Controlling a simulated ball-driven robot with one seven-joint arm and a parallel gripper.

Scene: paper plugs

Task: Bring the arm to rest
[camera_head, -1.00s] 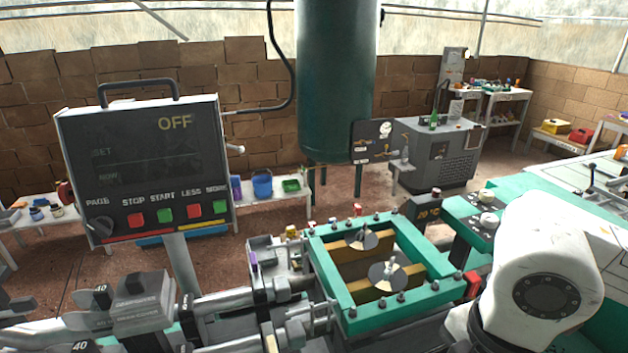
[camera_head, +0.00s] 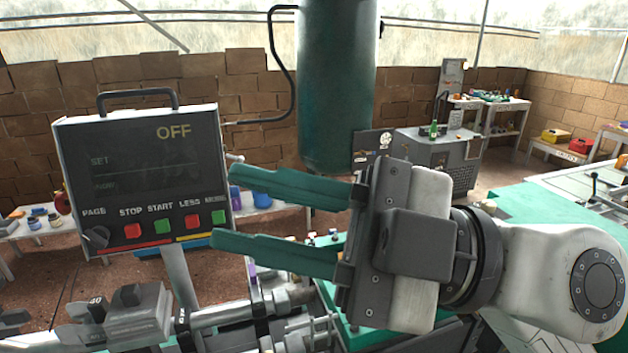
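My gripper (camera_head: 226,208) is in the middle of the head view, with its two green fingers pointing left toward the control panel. The fingers are wide apart with nothing between them. My white arm comes in from the right edge behind it. The gripper hides most of the green-framed machine bed below it. Whether the fingertips touch the panel cannot be told; they overlap its right edge in the picture.
The grey control panel (camera_head: 140,180) reads OFF and stands at the left on a post. Machine rods and clamps (camera_head: 230,315) run below. A green tank (camera_head: 337,85) and a grey cabinet (camera_head: 445,160) stand behind. A green-topped table (camera_head: 545,210) is at the right.

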